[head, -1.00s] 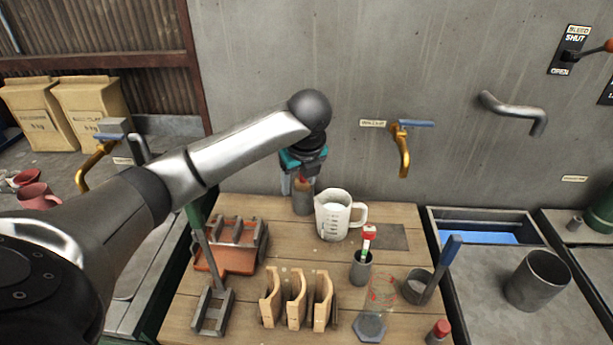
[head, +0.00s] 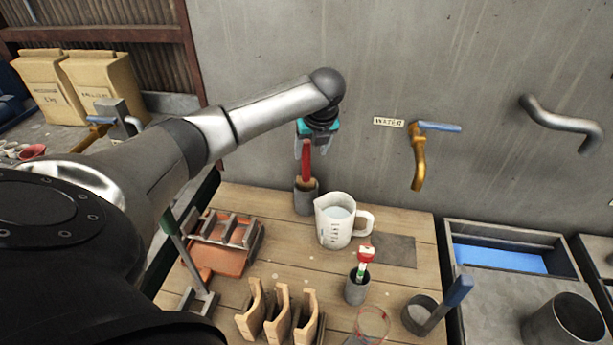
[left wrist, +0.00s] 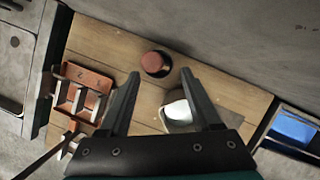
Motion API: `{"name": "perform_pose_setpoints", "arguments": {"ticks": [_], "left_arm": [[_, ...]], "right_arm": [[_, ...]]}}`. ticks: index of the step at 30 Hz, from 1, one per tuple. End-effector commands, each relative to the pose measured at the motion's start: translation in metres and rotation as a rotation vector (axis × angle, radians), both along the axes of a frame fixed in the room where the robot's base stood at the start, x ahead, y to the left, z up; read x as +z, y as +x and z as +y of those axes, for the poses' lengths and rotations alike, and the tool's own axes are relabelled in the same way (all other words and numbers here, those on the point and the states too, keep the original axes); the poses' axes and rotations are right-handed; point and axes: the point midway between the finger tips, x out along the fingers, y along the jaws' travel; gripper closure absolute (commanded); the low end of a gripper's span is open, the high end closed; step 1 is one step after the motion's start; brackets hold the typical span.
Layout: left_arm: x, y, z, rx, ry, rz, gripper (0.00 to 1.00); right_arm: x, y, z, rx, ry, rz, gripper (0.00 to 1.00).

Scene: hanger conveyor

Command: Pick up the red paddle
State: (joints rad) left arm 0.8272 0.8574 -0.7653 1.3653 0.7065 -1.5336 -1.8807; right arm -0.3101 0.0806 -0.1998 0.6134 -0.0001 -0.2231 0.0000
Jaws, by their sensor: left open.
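The red paddle (head: 306,162) stands upright in a grey cup (head: 305,200) at the back left of the wooden table. My left gripper (head: 311,150) is open above the cup, at the height of the paddle's upper part. In the left wrist view, the paddle's reddish top (left wrist: 153,62) shows just beyond the gap between the two open fingers (left wrist: 159,77). The fingers appear apart from it. The paddle's lower end is hidden in the cup. My right gripper is not in view.
A white measuring jug (head: 336,232) stands close to the right of the cup. An orange tray with a grey rack (head: 222,258) lies to the left. Wooden holders (head: 277,315) and a small cup with a red-topped stick (head: 357,288) are nearer. The concrete wall is close behind.

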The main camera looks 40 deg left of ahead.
Motion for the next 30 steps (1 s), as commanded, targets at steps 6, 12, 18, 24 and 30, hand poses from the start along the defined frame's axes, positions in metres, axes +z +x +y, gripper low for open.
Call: {"name": "perform_pose_setpoints", "arguments": {"ticks": [6, 12, 18, 24, 30], "left_arm": [[-0.013, 0.002, 0.006, 0.001, 0.001, 0.002, 0.35], [-0.038, 0.004, 0.019, 0.001, 0.001, 0.003, 0.35], [-0.054, 0.008, 0.024, -0.001, 0.000, 0.000, 0.35], [-0.055, 0.009, 0.025, -0.001, 0.001, 0.000, 0.35], [-0.055, 0.009, 0.025, -0.001, 0.002, -0.001, 0.48]], "right_arm": [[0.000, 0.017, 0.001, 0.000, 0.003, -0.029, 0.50], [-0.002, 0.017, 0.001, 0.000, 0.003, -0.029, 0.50], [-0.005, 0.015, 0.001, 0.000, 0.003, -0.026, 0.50], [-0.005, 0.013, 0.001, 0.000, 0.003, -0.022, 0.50], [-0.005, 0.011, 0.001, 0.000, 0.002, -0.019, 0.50]]}}
